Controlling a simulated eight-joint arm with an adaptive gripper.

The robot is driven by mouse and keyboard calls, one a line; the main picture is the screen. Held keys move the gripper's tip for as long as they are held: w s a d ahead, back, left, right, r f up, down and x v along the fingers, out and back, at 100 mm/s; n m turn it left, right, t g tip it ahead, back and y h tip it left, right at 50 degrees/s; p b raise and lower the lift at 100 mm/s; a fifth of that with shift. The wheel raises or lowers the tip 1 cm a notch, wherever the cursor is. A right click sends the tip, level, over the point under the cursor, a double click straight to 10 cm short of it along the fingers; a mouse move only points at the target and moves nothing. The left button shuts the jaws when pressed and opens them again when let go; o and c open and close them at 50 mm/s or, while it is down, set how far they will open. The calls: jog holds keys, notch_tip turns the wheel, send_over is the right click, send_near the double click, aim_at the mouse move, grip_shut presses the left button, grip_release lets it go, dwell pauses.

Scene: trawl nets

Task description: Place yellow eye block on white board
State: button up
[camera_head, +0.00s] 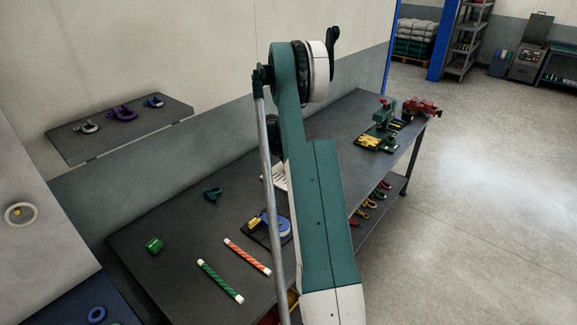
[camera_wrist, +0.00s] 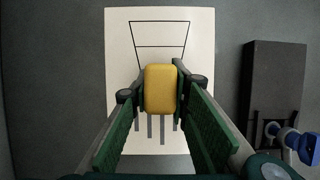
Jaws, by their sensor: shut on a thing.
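The yellow eye block (camera_wrist: 161,89) is a rounded yellow body in the middle of the wrist view. My gripper (camera_wrist: 160,92) is shut on it, with a green finger on each side. The white board (camera_wrist: 120,50) lies beyond the block, with a black net-like outline drawn on it and grey bars below. The block covers the middle of the board; I cannot tell whether it touches the board. In the head view only a part of the white board (camera_head: 280,177) shows beside my arm, and my gripper and the held block are hidden.
A dark tray (camera_wrist: 268,65) with a blue tool (camera_wrist: 297,143) is right of the board. On the bench are a green block (camera_head: 154,245), a teal shackle (camera_head: 213,194), a green striped rod (camera_head: 220,281) and an orange striped rod (camera_head: 247,257). Machines stand at the far end.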

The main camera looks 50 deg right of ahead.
jog(key=shift+f, duration=0.15)
jog(key=o, duration=1)
jog(key=shift+c, duration=0.2)
jog(key=shift+r, duration=0.25)
jog(key=v, duration=1.2)
